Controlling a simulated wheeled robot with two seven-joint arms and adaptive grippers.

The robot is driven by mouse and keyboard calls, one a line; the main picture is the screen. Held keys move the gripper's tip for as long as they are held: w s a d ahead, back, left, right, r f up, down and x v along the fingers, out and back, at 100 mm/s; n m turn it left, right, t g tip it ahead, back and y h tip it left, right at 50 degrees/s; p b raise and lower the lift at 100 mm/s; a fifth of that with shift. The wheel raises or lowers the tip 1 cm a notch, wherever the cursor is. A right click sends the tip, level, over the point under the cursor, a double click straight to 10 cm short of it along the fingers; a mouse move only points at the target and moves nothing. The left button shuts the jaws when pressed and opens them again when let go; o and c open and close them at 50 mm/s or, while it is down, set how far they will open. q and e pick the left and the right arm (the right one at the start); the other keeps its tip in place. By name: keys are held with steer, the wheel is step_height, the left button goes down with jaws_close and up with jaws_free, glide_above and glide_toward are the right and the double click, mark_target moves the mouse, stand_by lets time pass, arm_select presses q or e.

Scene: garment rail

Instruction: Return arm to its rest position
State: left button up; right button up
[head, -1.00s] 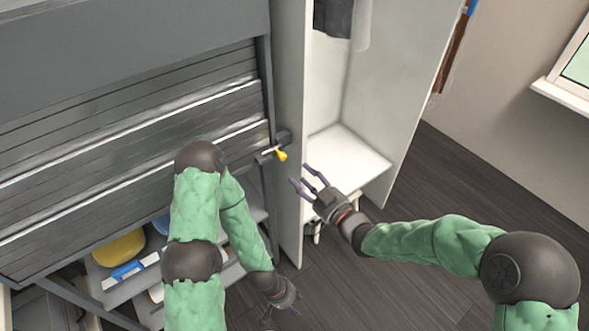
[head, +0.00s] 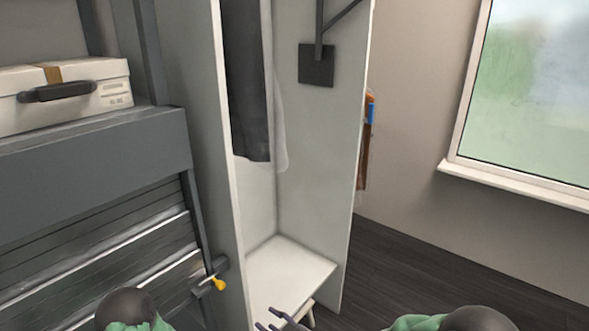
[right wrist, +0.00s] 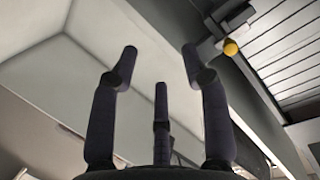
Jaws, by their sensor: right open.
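My right gripper (head: 277,320) shows at the bottom edge of the head view, its fingertips in front of the white wardrobe's lower shelf (head: 290,272). In the right wrist view its fingers (right wrist: 160,65) are spread apart with nothing between them. Most of my right arm is below the head view; only part of it shows at the bottom right. Of my left arm only a rounded joint shows at the bottom left, and my left gripper is out of view.
A grey slatted shutter (head: 120,255) with a yellow-tipped handle (head: 218,284) stands left of the wardrobe. A white box (head: 65,95) sits above it. Dark garments (head: 246,80) hang in the wardrobe. Dark floor (head: 420,275) is clear at right, below a window (head: 530,90).

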steer(key=s+d+f+m+g+h, duration=0.25)
steer(key=d+f, duration=0.35)
steer(key=f, duration=0.3)
steer(key=s+d+f+m+g+h, duration=0.25)
steer(key=s+d+f, duration=0.2)
steer(key=f, duration=0.55)
steer(key=s+d+f+m+g+h, duration=0.1)
steer(key=s+d+f+g, duration=0.1)
steer(key=s, duration=0.6)
steer(key=s+d+f+m+g+h, duration=0.1)
steer(key=s+d+f+m+g, duration=0.1)
steer(key=s+f, duration=0.5)
steer(key=shift+s+d+g, duration=0.45)
steer(key=shift+d+g, duration=0.15)
steer(key=shift+d, duration=0.5)
steer(key=shift+c, duration=0.8)
steer(key=shift+w+d, duration=0.1)
